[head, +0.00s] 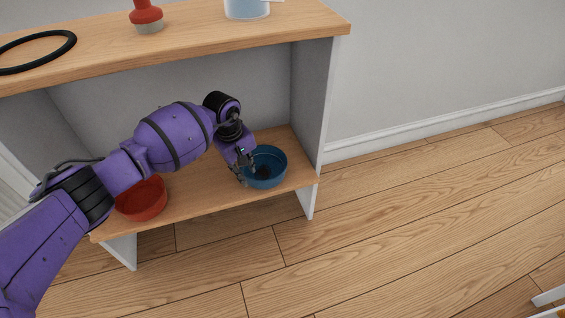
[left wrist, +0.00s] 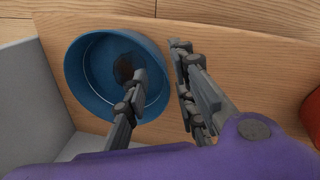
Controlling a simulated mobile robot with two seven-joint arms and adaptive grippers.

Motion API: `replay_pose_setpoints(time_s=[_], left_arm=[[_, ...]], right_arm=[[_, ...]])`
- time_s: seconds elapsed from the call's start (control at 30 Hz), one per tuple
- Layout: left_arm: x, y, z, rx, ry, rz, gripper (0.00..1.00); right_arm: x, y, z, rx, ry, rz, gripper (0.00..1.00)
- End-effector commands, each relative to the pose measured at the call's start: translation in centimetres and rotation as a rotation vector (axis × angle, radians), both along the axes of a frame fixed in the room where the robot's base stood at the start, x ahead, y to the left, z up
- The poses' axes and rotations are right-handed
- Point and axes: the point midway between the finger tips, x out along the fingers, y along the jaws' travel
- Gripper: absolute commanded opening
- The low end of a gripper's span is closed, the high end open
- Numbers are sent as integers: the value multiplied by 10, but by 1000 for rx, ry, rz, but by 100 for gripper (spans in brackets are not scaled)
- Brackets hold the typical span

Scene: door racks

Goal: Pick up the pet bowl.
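A blue bowl (head: 266,168) with a dark patch inside stands upright on the lower wooden shelf, near its right end. It also shows in the left wrist view (left wrist: 84,62). My left gripper (head: 243,168) is at the bowl's left rim in the head view. In the left wrist view the gripper (left wrist: 157,62) is open, with one finger over the bowl's inside and the other outside the wall. The rim lies between the fingers; I cannot tell whether they touch it. My right gripper is not in view.
A red bowl (head: 142,198) stands on the same shelf to the left, partly behind my arm. The shelf's right side panel (head: 311,105) is close to the blue bowl. A black ring (head: 38,50) and a red-topped object (head: 146,16) are on the upper board.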

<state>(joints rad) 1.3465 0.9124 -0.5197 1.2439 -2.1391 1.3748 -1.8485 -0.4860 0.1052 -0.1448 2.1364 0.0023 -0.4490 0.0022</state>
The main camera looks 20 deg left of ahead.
Motion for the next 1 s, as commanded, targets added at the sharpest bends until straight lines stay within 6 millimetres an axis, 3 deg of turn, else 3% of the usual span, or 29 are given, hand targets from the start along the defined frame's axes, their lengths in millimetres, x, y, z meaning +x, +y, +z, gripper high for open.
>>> replay_pose_setpoints(time_s=[0.33, 0.57, 0.77, 1.0], left_arm=[[4, 0, -49, -4, 4, 2, 25], [5, 0, -49, -2, 0, 3, 25], [5, 0, -49, -2, 1, 3, 1], [5, 0, -48, -3, 0, 3, 0]], right_arm=[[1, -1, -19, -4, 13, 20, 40], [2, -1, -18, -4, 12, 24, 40], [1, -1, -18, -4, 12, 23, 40], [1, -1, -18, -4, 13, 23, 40]])
